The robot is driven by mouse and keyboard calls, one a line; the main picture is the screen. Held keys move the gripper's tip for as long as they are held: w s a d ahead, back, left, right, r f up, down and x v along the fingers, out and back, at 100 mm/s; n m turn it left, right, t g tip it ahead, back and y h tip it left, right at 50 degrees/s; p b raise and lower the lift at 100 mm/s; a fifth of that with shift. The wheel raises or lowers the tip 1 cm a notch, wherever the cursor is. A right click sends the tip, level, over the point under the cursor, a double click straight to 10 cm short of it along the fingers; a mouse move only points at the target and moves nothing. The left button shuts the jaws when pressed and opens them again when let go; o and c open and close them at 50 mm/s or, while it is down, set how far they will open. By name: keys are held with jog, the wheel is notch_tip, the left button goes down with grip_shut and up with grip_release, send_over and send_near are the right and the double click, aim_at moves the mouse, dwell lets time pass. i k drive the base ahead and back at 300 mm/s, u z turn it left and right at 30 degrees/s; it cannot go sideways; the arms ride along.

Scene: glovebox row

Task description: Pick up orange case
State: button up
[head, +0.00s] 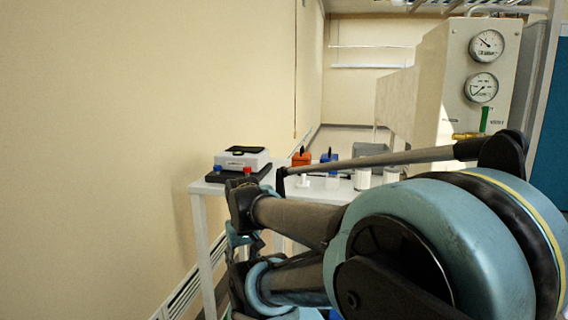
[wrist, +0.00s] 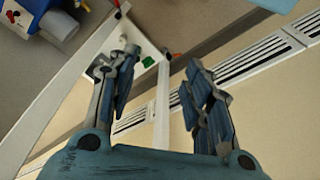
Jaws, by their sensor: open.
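A small orange case (head: 301,158) with a dark top part stands on the white table (head: 207,188), between a white-and-black device and a blue case (head: 329,157). I cannot make out the orange case for sure in the wrist view. My gripper (wrist: 157,68) is open, its two fingers wide apart with nothing between them. In the wrist view it points past the table's edge and legs toward the floor and wall. My arm hides part of the table in the head view.
The white-and-black device (head: 243,160) stands at the table's left end. White containers (head: 362,179) and a grey box (head: 370,152) stand farther right. A big cabinet with gauges (head: 482,87) is at the right. A wall (head: 130,130) with a floor vent (head: 183,293) runs along the left.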

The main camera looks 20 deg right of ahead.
aim_at(300, 158)
jog(key=z, duration=0.6)
jog(key=k, duration=0.6)
jog(key=z, duration=0.2)
jog(key=i, duration=0.45)
